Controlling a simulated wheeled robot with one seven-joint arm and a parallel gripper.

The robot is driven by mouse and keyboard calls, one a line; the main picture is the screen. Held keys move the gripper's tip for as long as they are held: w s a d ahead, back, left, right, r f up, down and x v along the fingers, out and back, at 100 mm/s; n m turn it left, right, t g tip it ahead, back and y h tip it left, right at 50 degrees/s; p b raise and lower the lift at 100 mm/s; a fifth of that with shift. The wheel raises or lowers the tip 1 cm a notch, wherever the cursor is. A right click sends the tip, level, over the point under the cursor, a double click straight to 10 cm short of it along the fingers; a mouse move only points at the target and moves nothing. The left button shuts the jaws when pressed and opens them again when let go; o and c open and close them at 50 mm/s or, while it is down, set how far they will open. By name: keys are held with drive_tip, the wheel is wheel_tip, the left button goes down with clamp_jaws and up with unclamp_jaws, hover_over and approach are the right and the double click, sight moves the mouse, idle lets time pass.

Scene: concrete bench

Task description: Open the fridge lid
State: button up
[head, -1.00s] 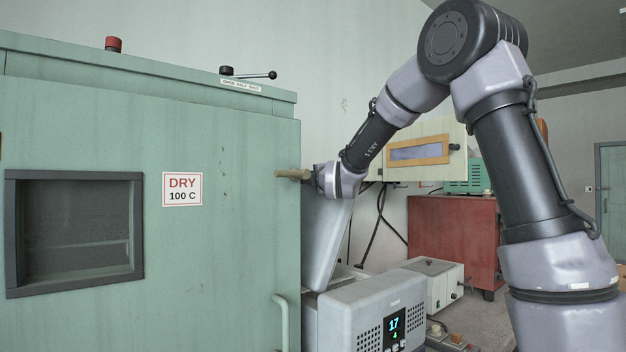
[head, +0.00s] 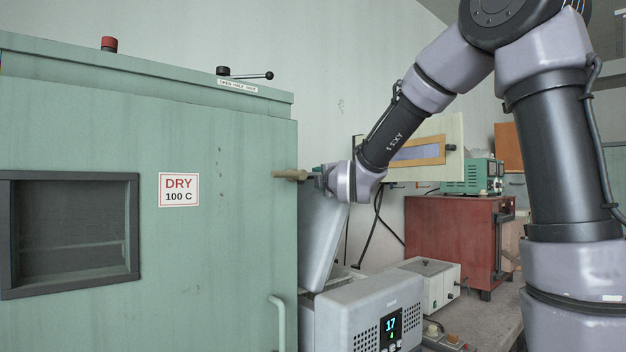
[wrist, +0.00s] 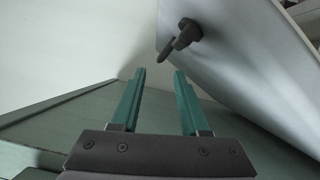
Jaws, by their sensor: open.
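The fridge (head: 345,318) is a grey box with vents and a lit display, right of the green oven. Its grey lid (head: 322,240) stands raised and steeply tilted at the box's rear left; its upper edge is partly hidden by my wrist. In the wrist view the lid (wrist: 245,75) fills the upper right, with a dark handle (wrist: 180,38) sticking out of it. My gripper (wrist: 160,73) is open, with nothing between its teal fingers. The handle is beyond the fingertips, apart from them. In the head view my gripper (head: 318,174) is small and mostly hidden beside the oven's edge.
The green oven (head: 235,150) stands close on the left, its tan knob (head: 290,175) sticking out near my gripper. A white box (head: 430,283) and a red cabinet (head: 455,240) stand to the right. The wall is close behind.

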drive_tip(key=shift+v, duration=0.95)
